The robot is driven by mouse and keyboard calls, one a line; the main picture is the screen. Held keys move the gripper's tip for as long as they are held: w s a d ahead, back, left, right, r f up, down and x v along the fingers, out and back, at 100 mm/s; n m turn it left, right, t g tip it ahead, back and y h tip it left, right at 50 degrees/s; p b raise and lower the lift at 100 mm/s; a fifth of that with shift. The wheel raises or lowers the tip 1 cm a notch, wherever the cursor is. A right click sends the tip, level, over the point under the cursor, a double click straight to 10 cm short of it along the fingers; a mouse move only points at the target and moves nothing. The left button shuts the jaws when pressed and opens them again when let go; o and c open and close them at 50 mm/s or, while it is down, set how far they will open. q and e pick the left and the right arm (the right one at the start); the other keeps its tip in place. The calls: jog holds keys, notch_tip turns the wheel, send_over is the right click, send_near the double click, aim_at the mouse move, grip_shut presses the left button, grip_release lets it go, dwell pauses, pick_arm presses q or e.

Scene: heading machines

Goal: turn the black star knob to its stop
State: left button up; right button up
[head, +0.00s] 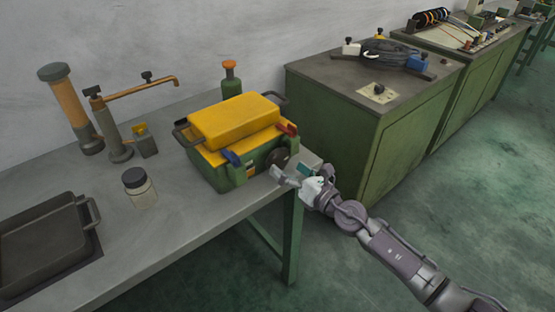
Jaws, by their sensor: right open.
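A black round knob (279,156) sits on the near right side of a green box with a yellow lid (235,120), on the workbench. Its lobes are too small to make out. My right gripper (288,172) is open, just in front of and below the knob, by the bench's right end. I cannot tell whether a finger touches the knob. Another small black knob (378,88) stands on a pale plate on the green cabinet, well away from my gripper. My left gripper is out of view.
The grey workbench (190,205) holds a dark tray (45,240), a jar (139,188), an orange-piped fitting (115,135) and a green bottle (231,80). The green cabinet (345,130) stands behind my right arm. The floor (460,200) at right is clear.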

aim_at(281, 163)
jog(key=x, duration=0.3)
jog(key=shift+w+a+f+b, duration=0.1)
jog(key=shift+w+a+b, duration=0.1)
jog(key=shift+w+b, duration=0.15)
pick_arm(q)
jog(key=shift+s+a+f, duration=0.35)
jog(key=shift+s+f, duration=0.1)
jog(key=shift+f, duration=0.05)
pick_arm(e)
jog(key=shift+w+a, duration=0.2)
jog(key=shift+w, duration=0.05)
jog(key=shift+c, duration=0.2)
jog(key=c, duration=1.1)
jog(key=m+p, duration=0.1)
jog(key=m, duration=0.2)
jog(key=shift+c, duration=0.2)
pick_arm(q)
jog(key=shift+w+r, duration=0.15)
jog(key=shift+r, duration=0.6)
pick_arm(e)
jog(key=m, duration=0.2)
jog(key=shift+m, duration=0.4)
jog(key=o, duration=1.2)
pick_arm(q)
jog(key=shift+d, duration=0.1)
pick_arm(e)
jog(key=shift+s, duration=0.1)
